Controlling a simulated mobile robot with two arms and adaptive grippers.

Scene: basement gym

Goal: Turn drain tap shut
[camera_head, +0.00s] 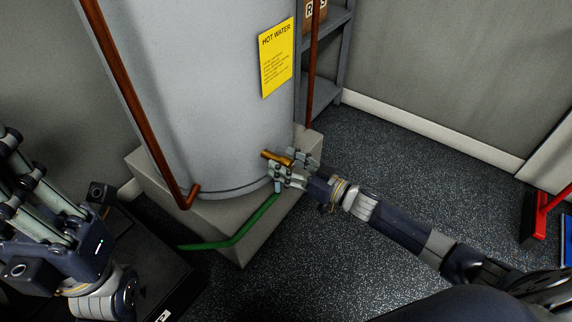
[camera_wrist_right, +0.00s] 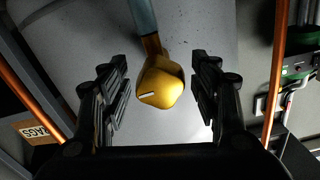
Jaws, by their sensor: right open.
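The brass drain tap (camera_head: 275,157) sits low on the front of the grey water tank (camera_head: 205,90). My right gripper (camera_head: 290,165) is at the tap, coming from the right. In the right wrist view the rounded brass tap body (camera_wrist_right: 161,84), with a pale line on its face, lies between my two black fingers (camera_wrist_right: 160,88). The fingers are apart, with a gap on each side of the tap. In the head view the fingers partly hide the tap. My left gripper (camera_head: 40,190) is at the far left, away from the tank; its jaw opening is unclear.
A green hose (camera_head: 240,232) runs from below the tap along the concrete plinth (camera_head: 225,222). Copper pipes (camera_head: 150,110) run beside the tank. A yellow sign (camera_head: 277,58) is on the tank. A grey shelf (camera_head: 325,55) stands behind.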

